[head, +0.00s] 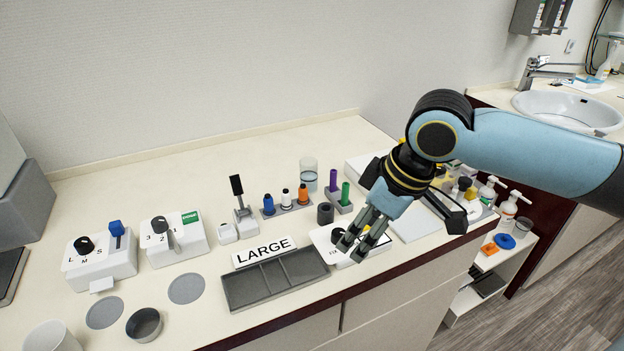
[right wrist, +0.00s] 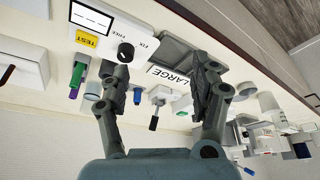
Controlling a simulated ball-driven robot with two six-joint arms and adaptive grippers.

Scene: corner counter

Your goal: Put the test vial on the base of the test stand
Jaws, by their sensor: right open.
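Small capped vials with blue, black and orange tops stand in a grey rack (head: 287,207). A purple vial (head: 333,180) and a green vial (head: 346,193) stand in a second grey holder. I cannot tell which is the test vial. A white unit with a FIX/FREE knob and a yellow TEST label (right wrist: 86,39) shows in the right wrist view; it may be the test stand. My right gripper (head: 354,243) is open and empty, pointing down over the white knob unit, and hides part of it. It also shows in the right wrist view (right wrist: 162,80). My left gripper is out of view.
A grey compartment tray (head: 275,280) and a LARGE sign (head: 264,251) lie near the front edge. White switch boxes (head: 100,257) stand left. A glass beaker (head: 308,175) and a dark cylinder (head: 325,212) stand near the vials. Pump bottles (head: 508,210) are at right.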

